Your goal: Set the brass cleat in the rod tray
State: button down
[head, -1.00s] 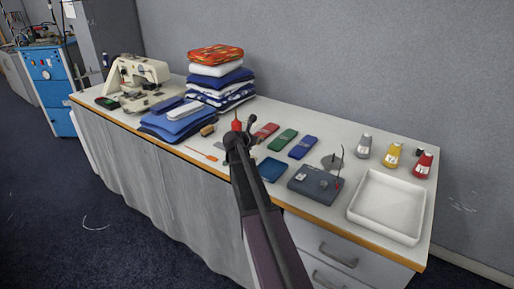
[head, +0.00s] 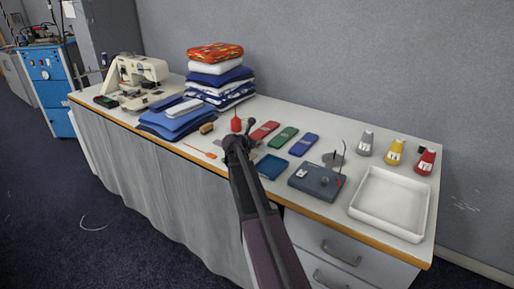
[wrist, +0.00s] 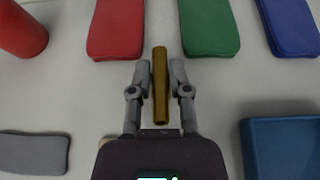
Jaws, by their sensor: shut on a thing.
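My gripper (head: 237,145) is over the middle of the table, near the red and green pads. In the wrist view my gripper (wrist: 160,85) is shut on the brass cleat (wrist: 160,75), a long narrow brass-coloured piece that points away from the wrist. In the head view the cleat cannot be made out. A small blue tray (head: 271,166) is just right of my gripper; it also shows at the lower right of the wrist view (wrist: 285,145). A large white tray (head: 388,203) stands at the right end. I cannot tell which is the rod tray.
A red spool (head: 236,124) stands behind my gripper. Red (head: 264,131), green (head: 284,138) and blue (head: 303,145) pads lie in a row. A dark board (head: 317,182) with small parts lies between the trays. Folded cloth (head: 177,124) and a sewing machine (head: 137,80) are left.

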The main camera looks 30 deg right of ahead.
jog(key=shift+f, duration=0.3)
jog(key=c, duration=0.6)
grip_release()
jog(key=shift+r, duration=0.1)
jog(key=shift+r, duration=0.1)
jog(key=p+v, duration=0.4)
jog(key=v, duration=0.6)
jog(key=shift+s+a+r+p, duration=0.1)
jog(key=shift+s+a+p, duration=0.05)
jog(key=shift+p, duration=0.2)
jog(key=shift+s+a+r, duration=0.25)
jog(key=shift+a, duration=0.4)
jog(key=shift+o, duration=0.2)
